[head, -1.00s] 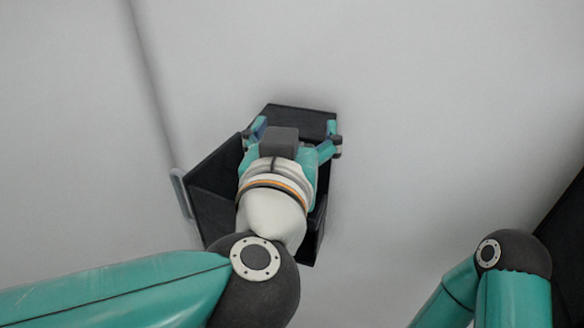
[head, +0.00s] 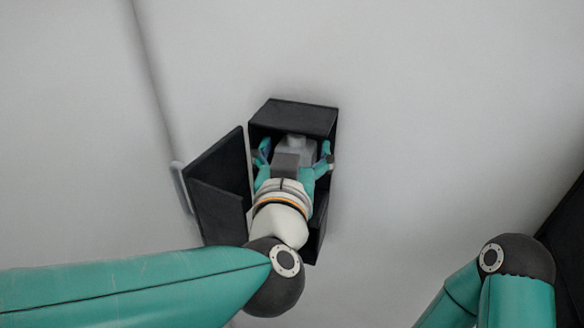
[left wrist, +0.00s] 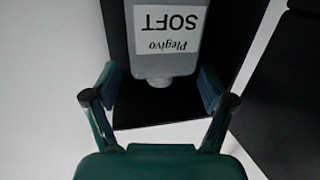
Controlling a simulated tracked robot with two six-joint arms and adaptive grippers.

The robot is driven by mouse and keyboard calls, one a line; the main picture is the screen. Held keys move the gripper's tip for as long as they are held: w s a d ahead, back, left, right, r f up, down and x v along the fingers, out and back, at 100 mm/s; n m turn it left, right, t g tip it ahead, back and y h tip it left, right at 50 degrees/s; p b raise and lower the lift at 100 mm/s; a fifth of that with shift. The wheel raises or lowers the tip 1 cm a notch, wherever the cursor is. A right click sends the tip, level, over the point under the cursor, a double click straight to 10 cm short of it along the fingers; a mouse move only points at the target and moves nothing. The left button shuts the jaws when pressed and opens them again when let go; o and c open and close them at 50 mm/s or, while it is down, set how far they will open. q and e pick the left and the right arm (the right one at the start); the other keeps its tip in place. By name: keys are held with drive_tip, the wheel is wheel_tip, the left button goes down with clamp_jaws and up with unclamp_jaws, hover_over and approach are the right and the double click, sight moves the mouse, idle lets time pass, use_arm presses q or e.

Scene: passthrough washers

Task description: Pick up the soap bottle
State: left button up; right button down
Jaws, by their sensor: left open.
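The soap bottle (left wrist: 170,40) is a grey, translucent bottle with a white label, shown upside down in the left wrist view. It stands inside a black box-like cabinet, and its top (head: 296,142) shows in the head view just beyond my left gripper. My left gripper (head: 294,152) is open and reaches into the cabinet opening. In the left wrist view its fingers (left wrist: 158,95) are spread to either side of the bottle's cap end, apart from it. The bottle's lower part is hidden in the head view by my gripper. My right gripper is out of view.
The black cabinet (head: 292,118) is on a pale wall, its walls close around my left gripper. Its black door (head: 220,190) hangs open on the left, with a grey handle (head: 181,187). The wall to the right is clear.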

use_arm(q)
drive_tip(key=w, duration=0.2)
drive_tip(key=shift+w+d+f, duration=0.1)
drive_tip(key=shift+w+d, duration=0.1)
drive_tip(key=shift+w, duration=0.2)
drive_tip(key=c, duration=1.2)
drive_tip(key=shift+o, duration=0.2)
